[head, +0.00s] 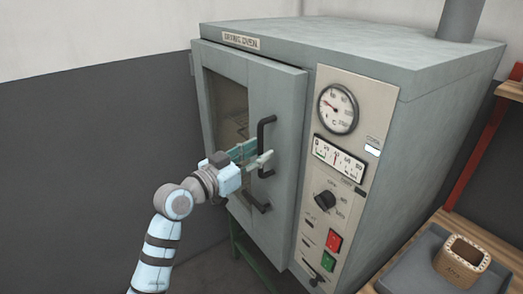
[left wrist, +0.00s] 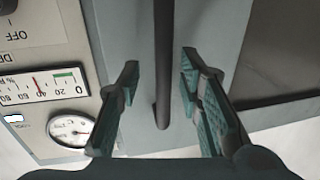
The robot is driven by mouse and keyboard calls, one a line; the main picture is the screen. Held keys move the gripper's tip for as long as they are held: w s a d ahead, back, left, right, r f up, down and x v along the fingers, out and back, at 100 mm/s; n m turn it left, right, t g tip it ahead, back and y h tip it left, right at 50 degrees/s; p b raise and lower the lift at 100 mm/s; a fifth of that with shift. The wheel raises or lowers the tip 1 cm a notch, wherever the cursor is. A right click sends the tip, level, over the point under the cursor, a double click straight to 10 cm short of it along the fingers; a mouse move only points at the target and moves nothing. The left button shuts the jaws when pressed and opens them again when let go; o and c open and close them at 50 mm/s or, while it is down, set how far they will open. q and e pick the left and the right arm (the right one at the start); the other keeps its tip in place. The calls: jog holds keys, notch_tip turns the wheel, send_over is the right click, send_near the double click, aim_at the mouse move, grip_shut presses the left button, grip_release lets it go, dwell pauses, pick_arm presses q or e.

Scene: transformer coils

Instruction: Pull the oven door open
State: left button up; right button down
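The grey oven (head: 440,110) stands in the middle of the head view, with its windowed door (head: 290,100) on its left front. The door looks shut or nearly shut; I cannot tell if there is a small gap. A black upright bar handle (head: 262,132) is on the door's right side. My left gripper (head: 257,157) is at the handle's mid-height. In the left wrist view the handle (left wrist: 163,45) runs between the two spread teal-padded fingers (left wrist: 160,68), with room on both sides. The gripper hides part of the handle in the head view. My right gripper is not in view.
A control panel (head: 322,165) with a dial gauge, meter, knob and red and green buttons lies right of the door. A wooden bench (head: 455,222) at the lower right holds a grey tray (head: 413,270) and a tan coil part (head: 462,262). The floor left of the oven looks clear.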

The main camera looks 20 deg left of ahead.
pick_arm(q)
jog(key=shift+x, duration=1)
jog(key=shift+a+f, duration=0.1)
jog(key=shift+a, duration=0.1)
grip_shut()
